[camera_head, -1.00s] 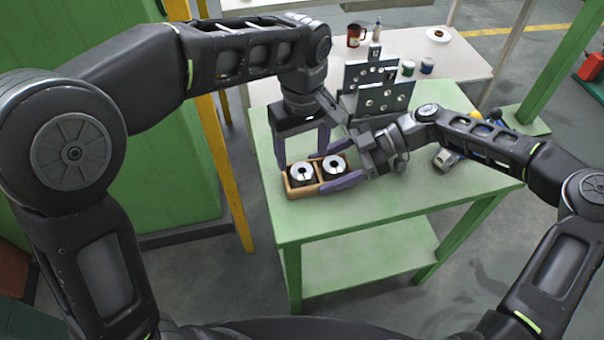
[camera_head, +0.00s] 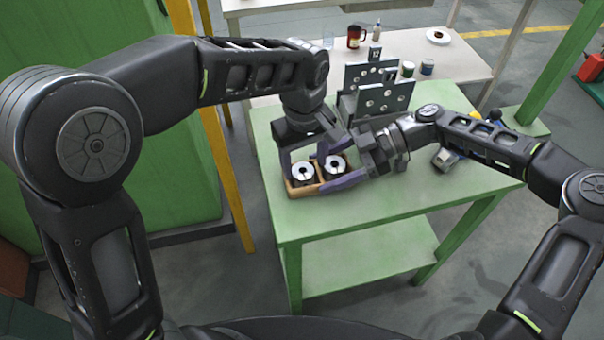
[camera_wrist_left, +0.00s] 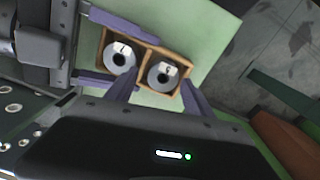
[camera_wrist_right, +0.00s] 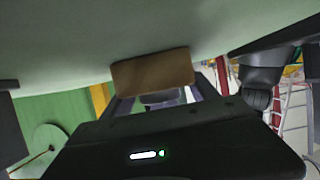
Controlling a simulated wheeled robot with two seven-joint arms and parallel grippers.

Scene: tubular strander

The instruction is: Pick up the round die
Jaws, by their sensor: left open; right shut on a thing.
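Two grey ring-shaped dies, each with a dark centre hole and a small white label, sit in separate compartments of a small wooden box. They are the left die (camera_head: 303,173) and the right die (camera_head: 335,166); I cannot tell which is the round one. The wooden box (camera_head: 303,192) is at the near left of the green table. My right gripper (camera_head: 341,172) is shut on the box's right end. My left gripper (camera_head: 303,160) points down, open, over the left die. In the left wrist view, that die (camera_wrist_left: 163,75) shows between the fingertips, without clear contact.
A grey upright plate rack (camera_head: 380,92) with holes stands behind the box on the green table (camera_head: 400,205). Blue and yellow items lie past my right forearm. A white table behind holds a red mug (camera_head: 356,36) and small cans. The table's front is clear.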

